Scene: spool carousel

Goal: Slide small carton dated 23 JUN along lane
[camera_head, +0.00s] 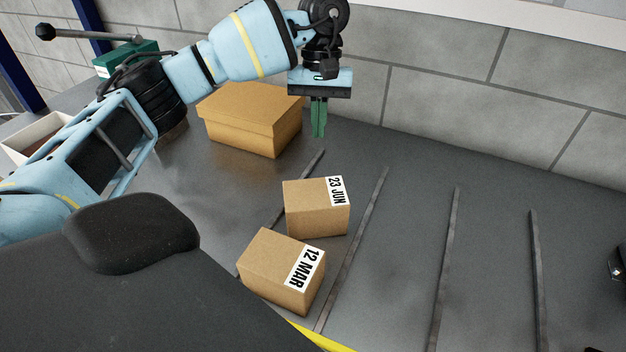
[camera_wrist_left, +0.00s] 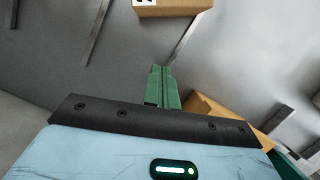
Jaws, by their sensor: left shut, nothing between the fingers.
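The small carton dated 23 JUN (camera_head: 312,212) sits on the grey table between two dark lane strips. A second small carton dated 12 MAR (camera_head: 275,270) sits in front of it in the same lane, close to it. My left gripper (camera_head: 318,136) points down behind the 23 JUN carton, apart from it, with its green fingers shut and empty. The fingers also show in the left wrist view (camera_wrist_left: 162,72). A carton's lower part (camera_wrist_left: 172,8) shows at the top of the left wrist view with a sliver of its label. My right gripper is not clearly in view.
A larger lidded box (camera_head: 252,122) stands left of the left gripper. Several lane strips (camera_head: 445,265) run along the table, and the lanes on the right look empty. A block wall (camera_head: 440,85) closes the back. A white tray (camera_head: 32,138) and green box (camera_head: 125,58) are at left.

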